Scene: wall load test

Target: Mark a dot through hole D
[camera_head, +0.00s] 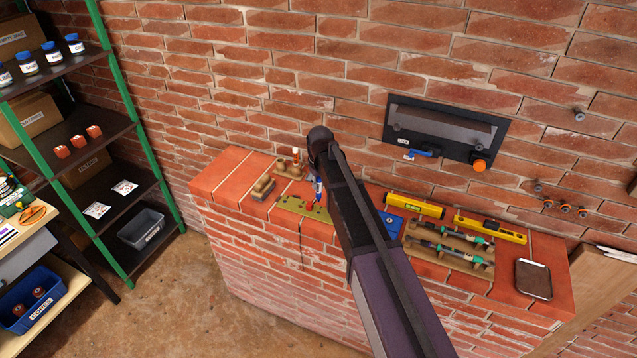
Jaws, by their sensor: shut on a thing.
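An olive-yellow plate (292,204) with small holes lies flat on top of the low brick wall, left of my arm. Its hole letters are too small to read, so I cannot tell which hole is D. My gripper (316,178) is mostly hidden behind the end of my arm, above the plate's right part. I cannot tell whether the tip touches the plate or is in a hole.
Wooden holders (264,187) stand left of the plate. Right of my arm lie a blue item (392,222), a yellow level (414,206), a second yellow level (490,229), a wooden rack of tools (448,253) and a dark tray (533,279). The brick wall rises close behind.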

